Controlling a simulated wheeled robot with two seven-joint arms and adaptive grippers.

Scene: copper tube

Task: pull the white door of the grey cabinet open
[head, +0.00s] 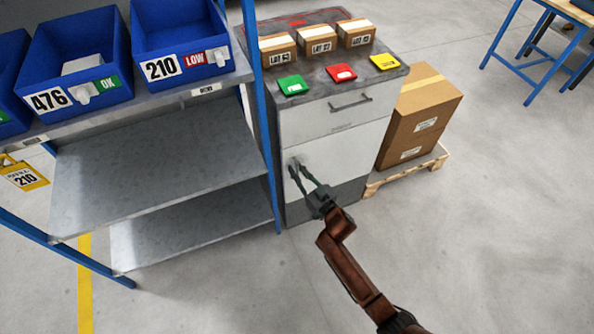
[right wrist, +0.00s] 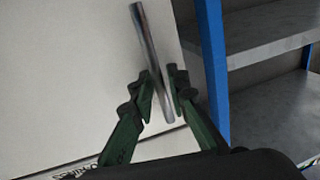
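The grey cabinet (head: 292,119) stands right of the blue-framed shelf. Its white door (head: 345,156) is below a drawer and looks closed; it also fills the left of the right wrist view (right wrist: 70,70). A metal bar handle (right wrist: 146,35) stands upright, slightly tilted in that view, on the door. My right gripper (right wrist: 160,88) has its two green fingers on either side of the bar, drawn in close against it. In the head view, the right gripper (head: 296,167) reaches the door's left side. My left gripper is not in view.
The shelf (head: 170,165) with blue bins (head: 78,60) stands close left, its blue post (head: 262,110) beside the cabinet. Small boxes (head: 316,40) sit on the cabinet top. Cardboard boxes on a pallet (head: 416,115) stand right of it. The floor in front is clear.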

